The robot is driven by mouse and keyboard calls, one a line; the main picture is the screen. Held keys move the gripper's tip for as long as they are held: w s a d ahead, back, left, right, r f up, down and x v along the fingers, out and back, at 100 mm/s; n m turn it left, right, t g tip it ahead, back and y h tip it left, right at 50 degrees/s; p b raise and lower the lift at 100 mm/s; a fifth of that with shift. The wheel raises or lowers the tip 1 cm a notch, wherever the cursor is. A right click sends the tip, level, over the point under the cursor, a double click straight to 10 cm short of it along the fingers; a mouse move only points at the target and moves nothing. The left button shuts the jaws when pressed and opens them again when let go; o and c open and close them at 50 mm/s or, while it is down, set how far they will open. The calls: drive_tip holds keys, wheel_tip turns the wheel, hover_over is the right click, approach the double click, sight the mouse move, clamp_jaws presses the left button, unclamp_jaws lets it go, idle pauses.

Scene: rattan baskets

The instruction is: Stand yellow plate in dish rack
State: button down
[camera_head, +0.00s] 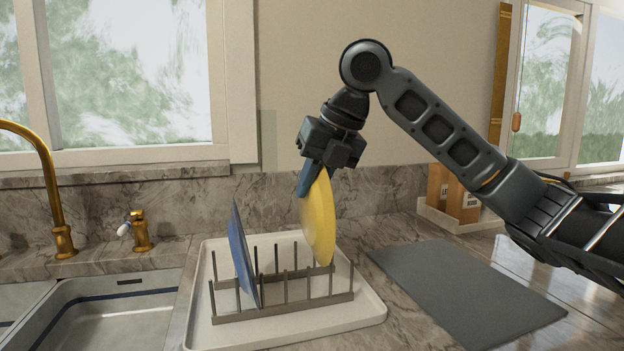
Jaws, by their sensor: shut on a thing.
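The yellow plate (319,220) is held nearly upright with its face turned to the right. My gripper (306,190) is shut on its upper left edge from above. The plate's lower edge is at the right half of the dish rack (318,304), among the back pegs. I cannot tell whether it touches the rack. A blue plate (241,255) stands tilted in the rack's left part. The rack sits on a white tray (365,312).
A sink (100,318) with a gold faucet (60,205) is at the left. A grey mat (465,290) lies on the marble counter to the right. Brown boxes (452,195) stand in a white tray behind it. A window wall is at the back.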

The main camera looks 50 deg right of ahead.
sight(312, 213)
drive_tip(key=shift+f+b, duration=1.65)
drive_tip(key=shift+f, duration=1)
drive_tip(key=c, duration=1)
unclamp_jaws()
drive_tip(key=shift+c, duration=0.2)
drive_tip(key=v, duration=0.7)
drive_tip(key=shift+s+r+p, duration=0.15)
drive_tip(key=shift+r+p, duration=0.15)
